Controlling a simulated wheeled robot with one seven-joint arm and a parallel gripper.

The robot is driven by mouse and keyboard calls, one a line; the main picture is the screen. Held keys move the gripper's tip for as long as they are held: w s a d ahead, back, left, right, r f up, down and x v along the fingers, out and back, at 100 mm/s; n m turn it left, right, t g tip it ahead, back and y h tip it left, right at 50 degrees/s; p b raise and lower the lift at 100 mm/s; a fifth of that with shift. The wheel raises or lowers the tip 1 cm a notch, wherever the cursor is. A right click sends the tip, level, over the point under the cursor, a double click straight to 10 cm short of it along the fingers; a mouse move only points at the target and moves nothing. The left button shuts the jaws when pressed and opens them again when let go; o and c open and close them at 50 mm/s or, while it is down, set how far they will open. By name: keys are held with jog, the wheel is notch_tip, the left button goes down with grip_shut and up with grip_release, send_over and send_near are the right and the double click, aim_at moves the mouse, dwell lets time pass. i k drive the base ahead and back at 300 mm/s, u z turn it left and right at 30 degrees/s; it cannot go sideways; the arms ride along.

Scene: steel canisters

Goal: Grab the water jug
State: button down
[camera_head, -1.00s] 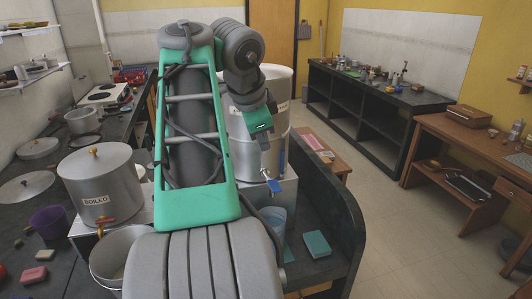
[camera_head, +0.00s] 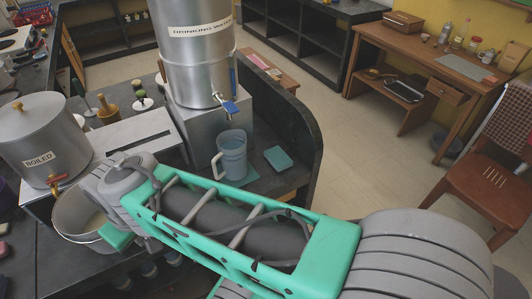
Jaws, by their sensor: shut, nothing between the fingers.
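The water jug (camera_head: 233,157) is a translucent pale-blue jug standing upright on the dark counter, its handle on the left side. It stands below the blue-handled tap of the tall steel drinking water canister (camera_head: 195,60), in front of the metal block that bears the canister. My arm's green link crosses the picture in front of the jug, close to its base in the picture. My gripper cannot be made out in this view; the far end of my arm is hidden or out of frame at the lower left.
A teal box (camera_head: 278,158) lies right of the jug, near the counter's raised dark edge (camera_head: 305,130). A lidded pot marked BOILED (camera_head: 38,135) stands at left, with an open steel pot (camera_head: 78,212) below its tap.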

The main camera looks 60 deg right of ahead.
aim_at(232, 145)
jog(key=z, duration=0.5)
jog(key=k, duration=1.05)
jog(key=u, duration=0.6)
jog(key=i, duration=0.8)
jog(key=u, duration=0.45)
